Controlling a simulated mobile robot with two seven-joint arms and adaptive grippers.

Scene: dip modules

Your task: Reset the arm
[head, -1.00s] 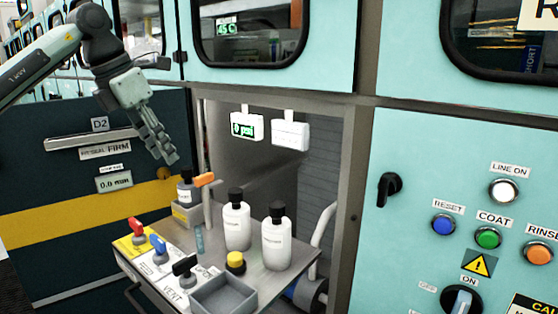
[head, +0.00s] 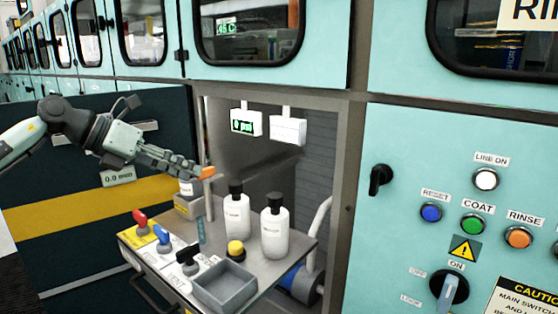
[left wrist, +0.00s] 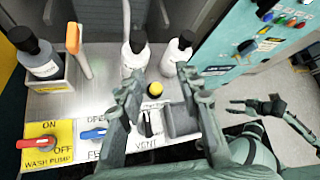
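My left gripper (head: 196,172) reaches in from the left in the head view, with its fingertips near the orange-topped post (head: 208,174) at the cart's back left. In the left wrist view the two fingers (left wrist: 160,84) stand apart with nothing between them, so it is open. Through the gap show the black-handled vent valve (left wrist: 148,124) and the yellow button (left wrist: 155,89). My right gripper (left wrist: 236,106) shows small at the right of the left wrist view, and its finger opening is unclear. It is not in the head view.
The metal cart (head: 150,262) bears two white bottles (head: 237,212) (head: 274,230), a red valve (head: 141,220), a blue valve (head: 163,238) and a grey bin (head: 226,286). A teal panel (head: 400,235) with buttons stands right. A dark drawer front (head: 70,240) stands left.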

